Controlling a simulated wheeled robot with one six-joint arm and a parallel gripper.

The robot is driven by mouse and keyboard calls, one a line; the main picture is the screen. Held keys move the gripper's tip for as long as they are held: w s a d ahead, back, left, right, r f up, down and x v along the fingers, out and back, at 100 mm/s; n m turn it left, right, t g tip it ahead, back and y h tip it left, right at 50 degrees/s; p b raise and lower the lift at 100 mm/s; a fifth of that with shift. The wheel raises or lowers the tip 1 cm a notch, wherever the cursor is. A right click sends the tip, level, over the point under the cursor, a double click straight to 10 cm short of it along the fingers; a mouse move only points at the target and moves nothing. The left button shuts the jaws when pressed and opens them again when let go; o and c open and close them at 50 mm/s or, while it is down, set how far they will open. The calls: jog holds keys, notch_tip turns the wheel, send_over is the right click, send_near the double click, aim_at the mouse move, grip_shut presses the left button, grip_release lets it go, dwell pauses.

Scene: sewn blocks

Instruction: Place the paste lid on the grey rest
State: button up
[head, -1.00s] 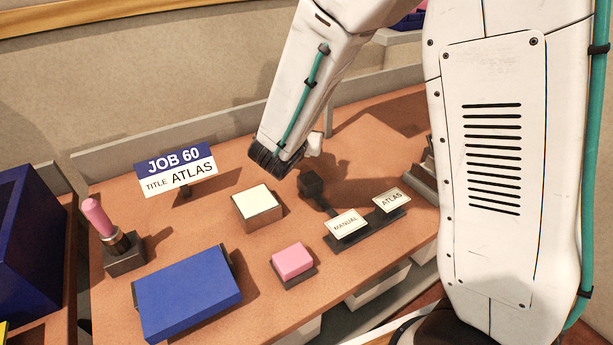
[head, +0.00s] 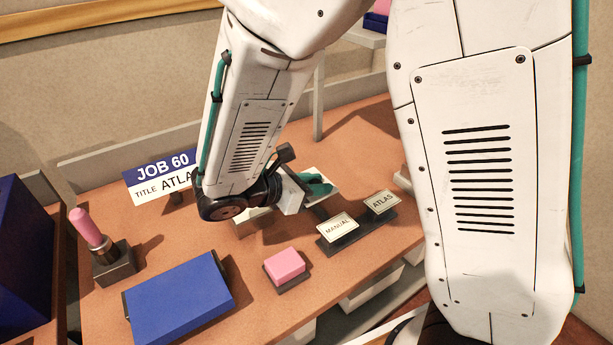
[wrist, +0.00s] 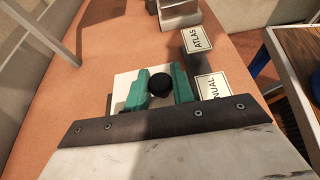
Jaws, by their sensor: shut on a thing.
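My gripper (wrist: 161,92) has its teal fingers shut on the black knob of the paste lid, a white square plate (wrist: 125,88). In the head view the lid (head: 326,184) shows beside a teal finger, to the right of my wrist. I cannot tell whether it touches anything beneath. A grey block (wrist: 178,14) stands at the top of the wrist view. I cannot tell whether it is the grey rest. My arm and the lid hide part of the table.
MANUAL (head: 338,228) and ATLAS (head: 381,202) plates stand just right of the lid. A pink block (head: 285,266), a blue slab (head: 180,300), a pink-handled tool (head: 90,228) and the JOB 60 sign (head: 150,180) are around. A pale block behind my wrist is mostly hidden.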

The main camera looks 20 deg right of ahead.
jog(key=w, duration=0.4)
jog(key=w+d, duration=0.1)
jog(key=w, duration=0.2)
jog(key=shift+w+d+f, duration=0.1)
jog(key=shift+f, duration=0.25)
jog(key=shift+w+f, duration=0.2)
jog(key=shift+f, duration=1.6)
jog(key=o, duration=1)
jog(key=shift+f, duration=0.15)
